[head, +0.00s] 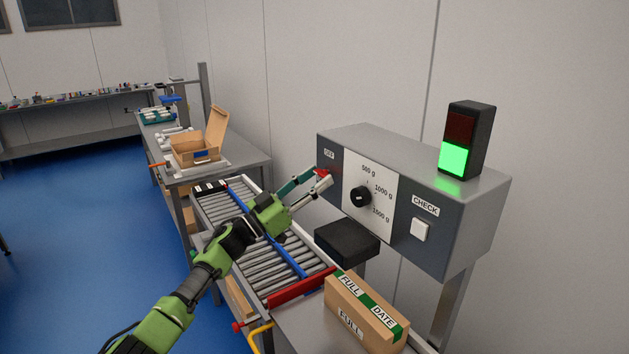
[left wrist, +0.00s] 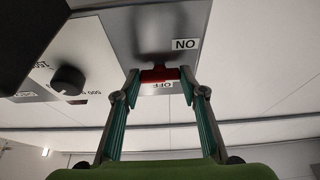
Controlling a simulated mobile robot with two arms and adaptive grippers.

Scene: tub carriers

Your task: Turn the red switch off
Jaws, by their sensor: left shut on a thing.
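I cannot tell which setting the lever is at. My right gripper is not in view.
The box has a black dial (head: 360,197), a white CHECK button (head: 420,229) and a lamp (head: 466,142) lit green. Below are a black block (head: 347,241), a roller conveyor (head: 262,262) and a FULL carton (head: 358,313). An open carton (head: 192,154) stands behind.

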